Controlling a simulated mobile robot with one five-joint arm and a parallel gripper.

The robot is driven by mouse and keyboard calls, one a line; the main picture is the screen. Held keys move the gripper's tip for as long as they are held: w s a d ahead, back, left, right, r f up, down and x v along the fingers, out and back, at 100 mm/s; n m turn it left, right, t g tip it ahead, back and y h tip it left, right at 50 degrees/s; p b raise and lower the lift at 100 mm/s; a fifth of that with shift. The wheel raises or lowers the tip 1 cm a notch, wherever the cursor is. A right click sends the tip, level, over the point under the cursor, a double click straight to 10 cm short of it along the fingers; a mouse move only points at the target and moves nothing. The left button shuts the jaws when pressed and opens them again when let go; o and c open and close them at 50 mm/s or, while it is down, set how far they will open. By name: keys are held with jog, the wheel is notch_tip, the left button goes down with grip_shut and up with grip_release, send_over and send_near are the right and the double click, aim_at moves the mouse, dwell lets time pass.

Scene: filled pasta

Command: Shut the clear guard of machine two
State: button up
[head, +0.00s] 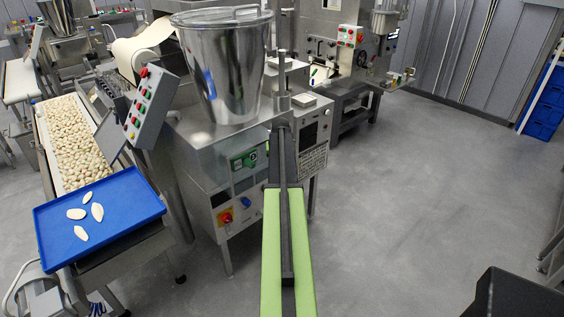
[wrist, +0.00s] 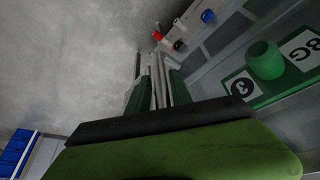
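No clear guard can be made out for certain in either view, and no label reading machine two is legible. The nearest machine (head: 205,160) has a big steel hopper (head: 228,75) on top. My green and dark arm reaches forward in front of this machine in the head view. My gripper shows in the wrist view (wrist: 155,75) as narrow grey and dark green parts close together, with nothing seen held. Whether its fingers are apart or closed is unclear. To its right is a grey panel with a green knob (wrist: 265,60) on a green plate marked 3.
A sloping button box (head: 148,105) and a conveyor of pasta (head: 75,145) stand left, with a blue tray (head: 100,215) holding several pale pieces. Another steel machine (head: 335,45) stands behind. Blue crates (head: 545,105) are far right. The grey floor (head: 420,190) at right is clear.

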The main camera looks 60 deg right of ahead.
aim_at(232, 159)
jog(key=shift+a+r+p, duration=0.2)
jog(key=shift+r+p, duration=0.3)
jog(key=p+v, duration=1.5)
jog(key=v, duration=0.1)
jog(key=shift+s+r, duration=0.1)
jog(key=shift+r, duration=0.05)
